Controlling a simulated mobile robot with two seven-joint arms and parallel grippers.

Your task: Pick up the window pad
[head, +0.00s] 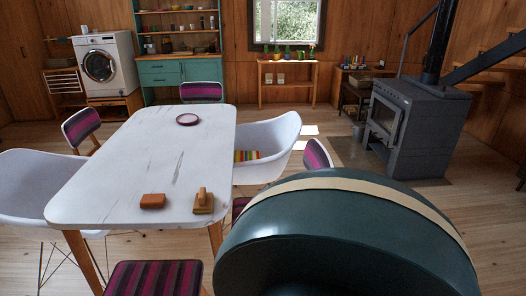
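A small pad with a yellowish-brown base and an upright handle (203,204) lies near the front right corner of the white table (130,165); it looks like the window pad. A plain orange-brown block (153,201) lies just left of it, apart from it. Neither of my grippers is in view, and nothing is seen touching the pad.
A purple ring-shaped dish (188,119) sits farther back on the table. White chairs (268,140) and striped chairs (155,279) surround the table. A large dark green rounded object (340,245), perhaps a chair, fills the near right. A black stove (415,125) stands beyond it.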

